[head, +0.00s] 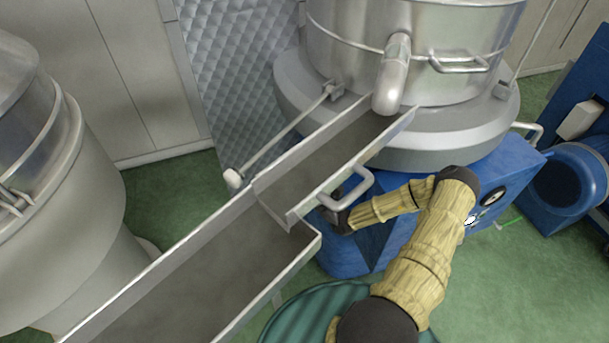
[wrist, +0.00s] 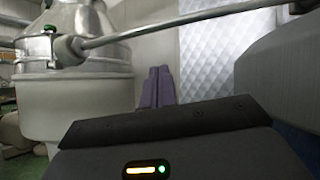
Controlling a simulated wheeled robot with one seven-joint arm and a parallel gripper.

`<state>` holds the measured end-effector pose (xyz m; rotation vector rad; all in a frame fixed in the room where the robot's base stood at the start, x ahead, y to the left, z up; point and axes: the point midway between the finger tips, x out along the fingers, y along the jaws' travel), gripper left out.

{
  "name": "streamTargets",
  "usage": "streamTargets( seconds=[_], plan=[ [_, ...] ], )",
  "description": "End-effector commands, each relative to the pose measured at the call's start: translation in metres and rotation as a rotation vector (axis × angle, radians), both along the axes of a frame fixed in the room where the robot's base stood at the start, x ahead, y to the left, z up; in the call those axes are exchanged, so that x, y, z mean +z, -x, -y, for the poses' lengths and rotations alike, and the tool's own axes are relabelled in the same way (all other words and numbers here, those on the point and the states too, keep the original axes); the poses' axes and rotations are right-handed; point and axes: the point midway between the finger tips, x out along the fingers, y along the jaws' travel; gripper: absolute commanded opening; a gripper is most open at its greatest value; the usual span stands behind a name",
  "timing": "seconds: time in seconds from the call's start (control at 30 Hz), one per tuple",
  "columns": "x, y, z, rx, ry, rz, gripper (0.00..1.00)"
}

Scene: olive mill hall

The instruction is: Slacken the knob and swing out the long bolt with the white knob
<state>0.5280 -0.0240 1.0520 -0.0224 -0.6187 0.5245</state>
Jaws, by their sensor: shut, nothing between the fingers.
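The long bolt (head: 285,132) is a thin metal rod running from a bracket (head: 333,90) on the separator's rim out to the lower left, beyond the chute. Its white knob (head: 234,178) is at the free outer end, clear of the machine. In the wrist view the rod (wrist: 190,32) crosses the top, nearly level, with the knob (wrist: 68,50) at the left. My gripper (head: 341,216) is low on the near side of the chute, partly hidden by the chute handle. In the wrist view my dark gripper (wrist: 160,122) is shut and empty, below the rod and apart from it.
The metal chute (head: 200,262) with its handle (head: 350,187) lies between my gripper and the knob in the head view. The steel separator (head: 410,60) stands on a blue base (head: 345,258). Another vessel (head: 50,190) stands left. Green floor shows between.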

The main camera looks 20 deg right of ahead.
Motion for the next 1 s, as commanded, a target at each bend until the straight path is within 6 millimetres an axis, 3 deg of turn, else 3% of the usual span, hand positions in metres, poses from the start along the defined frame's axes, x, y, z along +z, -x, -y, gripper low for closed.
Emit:
streamTargets(
  seconds=[0.1,0.33,0.8,1.0],
  plan=[
    [0.016,-0.015,-0.011,0.003,0.001,0.001,0.0],
    [0.046,-0.016,-0.017,0.001,0.0,0.0,0.0],
    [0.049,-0.017,-0.018,-0.001,0.0,-0.001,0.0],
    [0.053,-0.027,-0.011,-0.018,-0.013,-0.008,0.0]
  ],
)
